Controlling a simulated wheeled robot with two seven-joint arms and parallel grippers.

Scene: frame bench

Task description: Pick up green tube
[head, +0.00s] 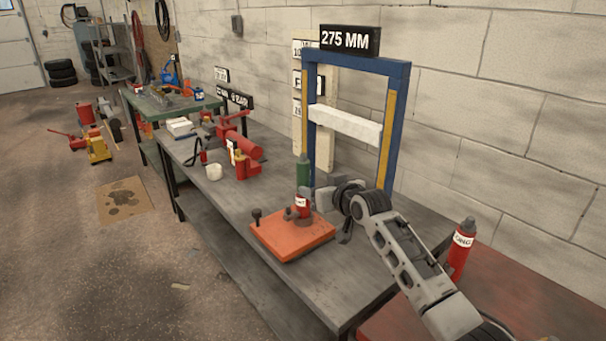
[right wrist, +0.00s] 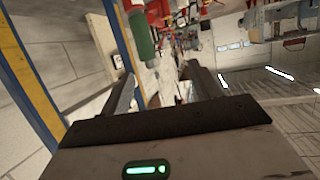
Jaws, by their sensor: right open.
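The green tube (head: 303,174) stands upright on the bench in the head view, beside the left post of the blue frame; its lower part is hidden behind a red labelled tube. It also shows in the right wrist view (right wrist: 141,35), ahead of the fingers and left of centre. My right gripper (head: 318,198) is just right of and in front of the green tube, low over the bench. Its two fingers are apart in the right wrist view (right wrist: 162,88), with no green tube between them. My left gripper is not in view.
A red labelled tube (head: 302,207) stands by the orange plate (head: 292,240), close to my right gripper. The blue frame (head: 393,140) with a white crossbar rises behind. Another red tube (head: 461,250) stands at right. The bench's front right is clear.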

